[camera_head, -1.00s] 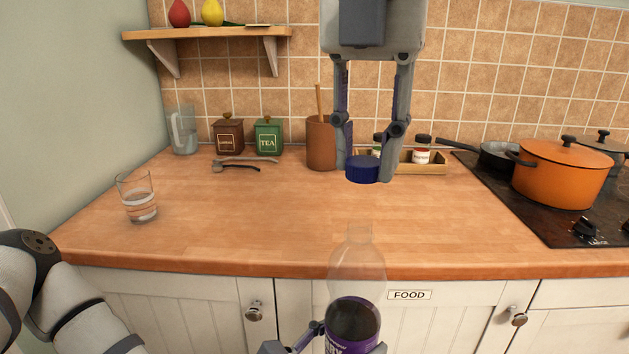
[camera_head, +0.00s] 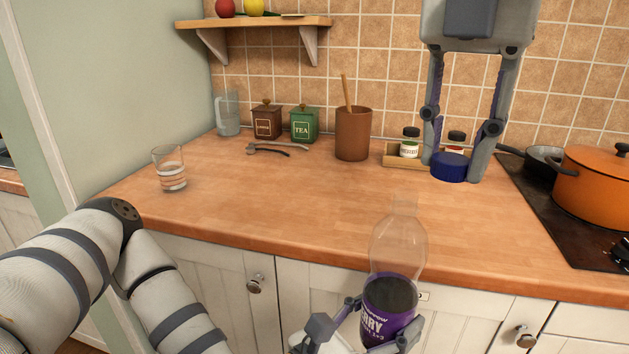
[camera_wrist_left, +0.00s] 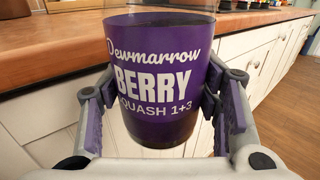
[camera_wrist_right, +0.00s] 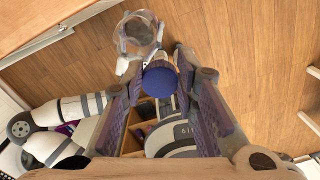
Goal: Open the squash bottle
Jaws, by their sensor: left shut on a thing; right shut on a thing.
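The squash bottle (camera_head: 398,260) is upright and clear on top, with dark liquid and a purple label lower down; its neck is bare. My left gripper (camera_head: 387,315) is shut around the label, holding it in front of the counter edge. The label fills the left wrist view (camera_wrist_left: 160,75), a finger on each side. My right gripper (camera_head: 454,163) is shut on a round blue cap (camera_head: 450,168), apart from the bottle and beyond it, to its upper right. The cap also shows between the fingers in the right wrist view (camera_wrist_right: 160,80).
The wooden counter (camera_head: 290,200) is mostly clear. A water glass (camera_head: 170,170) stands at left; tea tin (camera_head: 304,124), brown pot (camera_head: 352,133) and spice rack (camera_head: 400,160) are at the back. An orange pot (camera_head: 597,190) sits on the hob at right.

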